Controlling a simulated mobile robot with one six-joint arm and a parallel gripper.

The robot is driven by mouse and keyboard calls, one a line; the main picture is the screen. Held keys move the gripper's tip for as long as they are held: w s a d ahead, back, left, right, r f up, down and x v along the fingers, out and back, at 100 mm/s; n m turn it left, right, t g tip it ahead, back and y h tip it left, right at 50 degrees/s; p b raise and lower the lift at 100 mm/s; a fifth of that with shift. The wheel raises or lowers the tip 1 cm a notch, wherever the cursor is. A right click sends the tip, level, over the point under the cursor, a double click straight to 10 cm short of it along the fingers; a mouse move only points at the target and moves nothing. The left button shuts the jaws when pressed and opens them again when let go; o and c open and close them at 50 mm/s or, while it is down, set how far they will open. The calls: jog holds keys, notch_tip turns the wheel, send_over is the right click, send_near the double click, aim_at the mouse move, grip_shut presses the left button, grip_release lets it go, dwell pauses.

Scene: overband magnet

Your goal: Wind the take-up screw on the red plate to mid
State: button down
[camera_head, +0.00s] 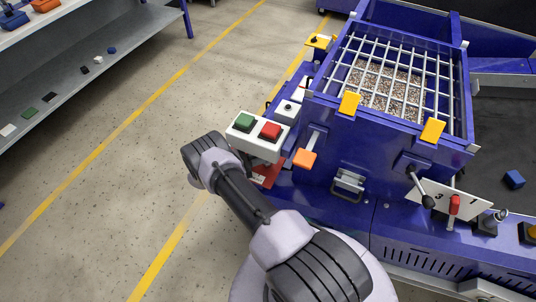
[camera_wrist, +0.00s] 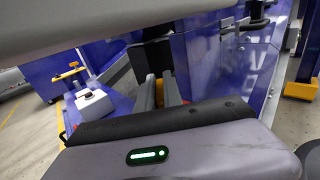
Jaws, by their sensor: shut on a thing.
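A red plate (camera_head: 268,172) shows in part in the head view, low on the blue machine's left side, below a box with a green and a red button (camera_head: 257,135). The take-up screw cannot be made out in the head view; my arm and the button box cover that area.
The blue hopper with a white grid (camera_head: 390,80) stands right of my arm. A shelf (camera_head: 80,80) stands at far left; the floor between is clear.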

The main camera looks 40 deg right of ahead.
jog(key=shift+m+g+y, duration=0.4)
jog(key=shift+m+g, duration=0.2)
jog(key=shift+g, duration=0.6)
jog(key=c, duration=1.5)
grip_release()
jog(key=shift+s+a+r, duration=0.1)
jog(key=shift+r, duration=0.05)
